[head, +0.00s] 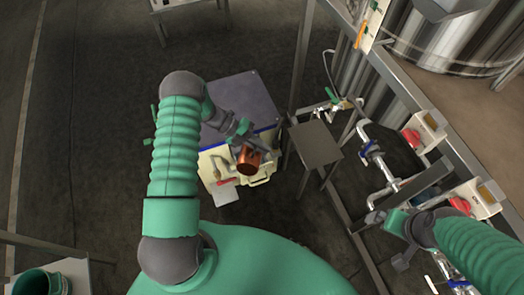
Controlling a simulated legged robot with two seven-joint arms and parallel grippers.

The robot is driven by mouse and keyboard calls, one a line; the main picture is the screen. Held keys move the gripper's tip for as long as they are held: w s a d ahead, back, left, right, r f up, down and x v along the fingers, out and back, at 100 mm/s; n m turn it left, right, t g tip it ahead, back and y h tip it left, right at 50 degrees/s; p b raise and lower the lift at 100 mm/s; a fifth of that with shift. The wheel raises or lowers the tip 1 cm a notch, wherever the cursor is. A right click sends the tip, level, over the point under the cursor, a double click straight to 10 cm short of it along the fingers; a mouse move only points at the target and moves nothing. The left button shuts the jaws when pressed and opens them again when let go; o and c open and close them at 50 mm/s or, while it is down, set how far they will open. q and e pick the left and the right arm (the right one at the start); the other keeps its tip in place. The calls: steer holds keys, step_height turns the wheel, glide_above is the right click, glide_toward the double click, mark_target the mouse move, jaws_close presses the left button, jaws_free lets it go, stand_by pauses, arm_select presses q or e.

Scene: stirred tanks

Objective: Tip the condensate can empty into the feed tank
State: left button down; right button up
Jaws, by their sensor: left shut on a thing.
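A copper-brown can (248,158) is held by my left gripper (243,145), which is shut on it. The can is over a cream box-shaped unit (262,172) with a blue edge and a grey top panel, near the middle of the head view. I cannot tell whether this unit is the feed tank. The can's mouth and contents are not clear at this size. My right gripper (385,217) is at the right, near the pipework and away from the can; its finger gap is not clear.
A small grey stand (314,144) is just right of the cream unit. A metal frame with pipes, valves and red-knobbed boxes (412,137) runs along the right. A green container (40,282) is on a table at bottom left. Dark floor at the left is clear.

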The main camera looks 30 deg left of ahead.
arm_select(q)
steer(key=shift+w+a+r+n+g+h+b, duration=0.2)
steer(key=shift+w+n+g+b, duration=0.1)
steer(key=shift+w+b, duration=0.25)
steer(key=shift+w+a+r+n+g+h+b, duration=0.1)
steer(key=shift+w+r+n+g+b, duration=0.2)
steer(key=shift+b, duration=0.35)
steer(key=shift+w, duration=0.1)
stand_by(1.8)
